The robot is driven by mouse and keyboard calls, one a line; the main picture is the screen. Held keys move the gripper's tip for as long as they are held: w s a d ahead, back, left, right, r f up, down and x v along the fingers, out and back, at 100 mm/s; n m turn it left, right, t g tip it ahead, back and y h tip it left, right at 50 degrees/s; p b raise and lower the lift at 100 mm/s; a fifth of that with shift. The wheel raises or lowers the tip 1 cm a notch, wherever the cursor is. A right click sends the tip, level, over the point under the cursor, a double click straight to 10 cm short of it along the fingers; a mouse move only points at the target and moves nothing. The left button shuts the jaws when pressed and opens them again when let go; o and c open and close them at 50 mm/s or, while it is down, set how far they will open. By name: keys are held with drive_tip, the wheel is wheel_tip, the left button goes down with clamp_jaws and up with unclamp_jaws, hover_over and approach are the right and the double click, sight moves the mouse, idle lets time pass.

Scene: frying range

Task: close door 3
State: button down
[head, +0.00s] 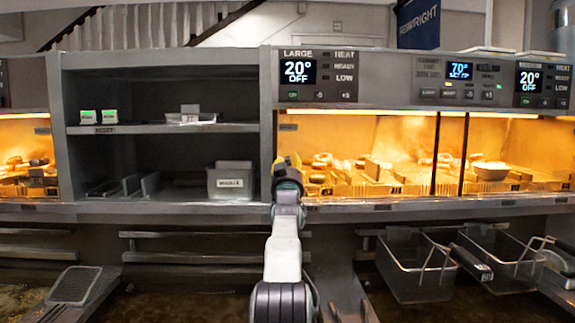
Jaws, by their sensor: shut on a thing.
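My gripper (286,166) is at the left front edge of the lit warming cabinet (270,130), beside the upright between it and the dark shelf unit. I cannot tell whether clear doors cover these bays.
The dark shelf unit (165,129) on the left holds a grey bin (230,180) and small boxes. Wire fry baskets (418,265) hang at the lower right, with handles sticking out. Control panels (318,75) run above the cabinet. A counter ledge (160,210) runs along the front.

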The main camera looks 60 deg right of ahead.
drive_tip(key=shift+w+a, duration=0.15)
drive_tip(key=shift+w, duration=0.1)
drive_tip(key=c, duration=1.5)
unclamp_jaws()
drive_tip(key=o, duration=0.3)
drive_tip(key=shift+w+a, duration=0.1)
drive_tip(key=shift+w, duration=0.15)
drive_tip(key=shift+o, duration=0.9)
drive_tip(key=shift+s, duration=0.15)
drive_tip(key=shift+s+f, duration=0.1)
drive_tip(key=shift+s, duration=0.05)
drive_tip(key=v, duration=1.1)
drive_tip(key=shift+a, duration=0.3)
drive_tip(key=shift+s+f, duration=0.1)
